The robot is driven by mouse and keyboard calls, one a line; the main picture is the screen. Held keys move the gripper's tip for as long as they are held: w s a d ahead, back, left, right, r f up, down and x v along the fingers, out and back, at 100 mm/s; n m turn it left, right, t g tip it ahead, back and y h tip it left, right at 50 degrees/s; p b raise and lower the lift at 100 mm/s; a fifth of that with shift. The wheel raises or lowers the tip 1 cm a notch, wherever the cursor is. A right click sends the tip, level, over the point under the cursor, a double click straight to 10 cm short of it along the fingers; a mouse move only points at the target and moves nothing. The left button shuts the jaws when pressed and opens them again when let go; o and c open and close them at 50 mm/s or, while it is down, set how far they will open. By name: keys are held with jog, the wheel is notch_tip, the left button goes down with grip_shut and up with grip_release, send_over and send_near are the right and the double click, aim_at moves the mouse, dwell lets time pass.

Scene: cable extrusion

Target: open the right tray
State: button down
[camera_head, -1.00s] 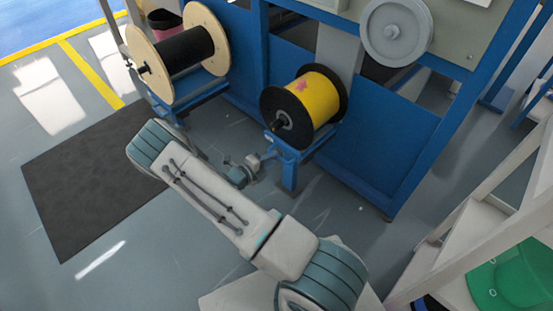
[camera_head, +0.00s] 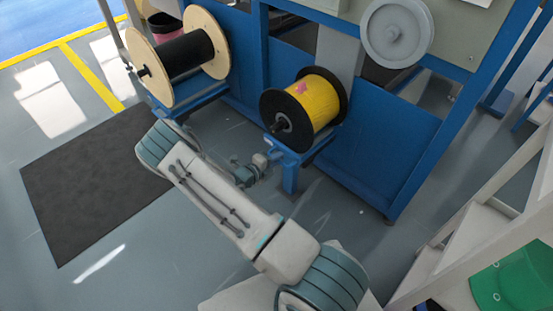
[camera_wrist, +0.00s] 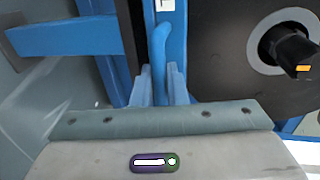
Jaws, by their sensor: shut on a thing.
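The right tray (camera_head: 290,155) is a blue metal bracket under the yellow cable spool (camera_head: 317,104) with black flanges. My gripper (camera_head: 250,168) is low in front of this tray, at its left side; its fingers are small and partly unclear in the head view. In the wrist view, my gripper (camera_wrist: 161,84) has its two fingers close around an upright blue handle (camera_wrist: 159,50). The handle stands between them. The spool's black flange (camera_wrist: 220,75) fills the right of the wrist view. The handle's lower end is hidden by my wrist.
A wooden-flanged spool of black cable (camera_head: 180,53) rests on the left blue tray (camera_head: 190,98). A dark mat (camera_head: 85,185) lies on the floor at left. A white stair-like frame (camera_head: 470,235) and a green object (camera_head: 503,278) are at right. Floor before the right tray is open.

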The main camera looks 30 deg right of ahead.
jog(key=f+p+v, duration=0.1)
jog(key=f+v, duration=0.1)
jog(key=v, duration=1)
jog(key=a+f+p+v, duration=0.1)
jog(key=f+p+v, duration=0.1)
jog(key=v, duration=1.1)
jog(key=shift+s+a+f, duration=0.25)
jog(key=shift+a+f, duration=0.05)
jog(key=shift+f, duration=0.4)
jog(key=c, duration=1.6)
grip_release()
jog(key=shift+o, duration=0.2)
jog(key=shift+p, duration=0.3)
jog(key=p+v, duration=0.2)
jog(key=v, duration=1.1)
jog(key=shift+a, duration=0.4)
jog(key=shift+r, duration=0.25)
